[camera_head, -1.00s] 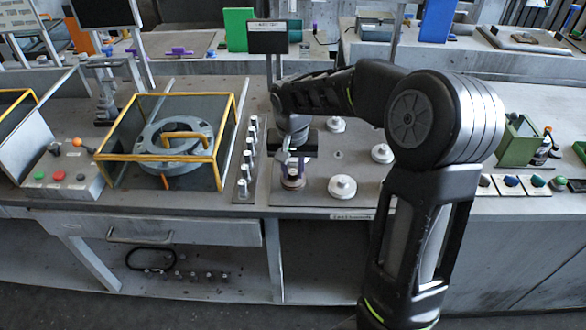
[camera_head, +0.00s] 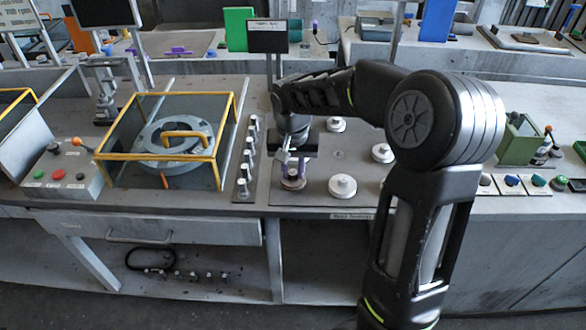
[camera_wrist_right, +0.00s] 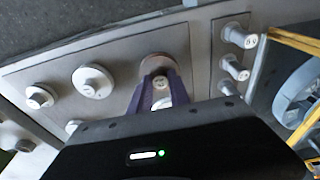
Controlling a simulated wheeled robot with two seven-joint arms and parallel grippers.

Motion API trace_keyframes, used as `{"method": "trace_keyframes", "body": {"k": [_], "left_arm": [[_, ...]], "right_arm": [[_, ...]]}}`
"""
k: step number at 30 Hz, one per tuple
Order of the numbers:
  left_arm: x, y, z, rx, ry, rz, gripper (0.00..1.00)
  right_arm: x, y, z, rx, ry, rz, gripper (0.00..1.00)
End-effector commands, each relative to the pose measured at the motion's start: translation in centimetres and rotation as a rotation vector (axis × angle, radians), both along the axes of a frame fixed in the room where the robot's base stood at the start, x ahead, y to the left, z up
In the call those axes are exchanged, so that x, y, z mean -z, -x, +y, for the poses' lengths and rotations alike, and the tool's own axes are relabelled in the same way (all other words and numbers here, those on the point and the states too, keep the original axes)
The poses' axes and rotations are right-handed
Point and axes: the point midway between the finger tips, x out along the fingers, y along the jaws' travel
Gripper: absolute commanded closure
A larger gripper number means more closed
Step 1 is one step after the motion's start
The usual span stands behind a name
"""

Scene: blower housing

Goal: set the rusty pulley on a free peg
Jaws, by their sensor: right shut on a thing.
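The rusty pulley (camera_head: 292,183) is a brownish disc at the front left of the grey peg plate (camera_head: 312,200). My right gripper (camera_head: 293,172) has its purple fingers around the pulley's upper part. In the right wrist view the fingers (camera_wrist_right: 163,70) reach down to the brown disc (camera_wrist_right: 156,57) and hide part of it. I cannot tell whether the pulley is fully down on a peg. A small bare peg (camera_head: 338,154) stands mid-plate. My left gripper is not in view.
White pulleys stand on the plate at the front (camera_head: 342,188), right (camera_head: 382,153) and back (camera_head: 336,124). A row of short metal posts (camera_head: 247,165) lines the plate's left side. A yellow-framed guard (camera_head: 157,140) stands further left.

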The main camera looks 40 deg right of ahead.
Motion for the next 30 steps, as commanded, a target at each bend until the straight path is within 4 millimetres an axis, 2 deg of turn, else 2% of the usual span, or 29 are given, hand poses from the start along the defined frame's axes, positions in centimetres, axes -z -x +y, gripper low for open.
{"method": "trace_keyframes", "body": {"k": [7, 23, 30], "left_arm": [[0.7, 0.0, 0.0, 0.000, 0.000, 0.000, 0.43], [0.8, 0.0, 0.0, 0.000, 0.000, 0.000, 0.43], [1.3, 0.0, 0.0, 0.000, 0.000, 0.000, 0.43]], "right_arm": [[0.8, 0.0, 0.0, 0.000, 0.000, 0.000, 1.00], [0.9, 0.0, 0.0, 0.000, 0.000, 0.000, 1.00], [1.5, 0.0, 0.0, 0.000, 0.000, 0.000, 1.00]]}}
